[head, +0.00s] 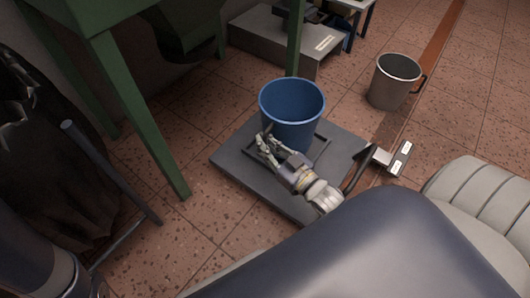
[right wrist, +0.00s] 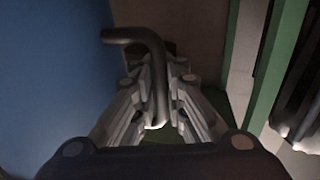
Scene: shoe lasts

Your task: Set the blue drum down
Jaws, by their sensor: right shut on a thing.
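The blue drum (head: 292,118) is upright and open-topped, over the grey platform (head: 240,162) in the middle of the head view. Whether its base touches the platform cannot be told. My right gripper (head: 264,143) is at the drum's near left side. In the right wrist view its fingers (right wrist: 160,110) are shut on a dark bent handle (right wrist: 150,40), with the drum's blue wall (right wrist: 50,80) filling the left side. My left gripper is not in view.
A dark square frame outline (head: 322,150) shows on the platform. A post with a labelled head (head: 399,158) stands at its right. A grey bucket (head: 395,82) stands on the tiled floor behind. A green table leg (head: 150,120) is at left; a grey box (head: 275,45) is behind.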

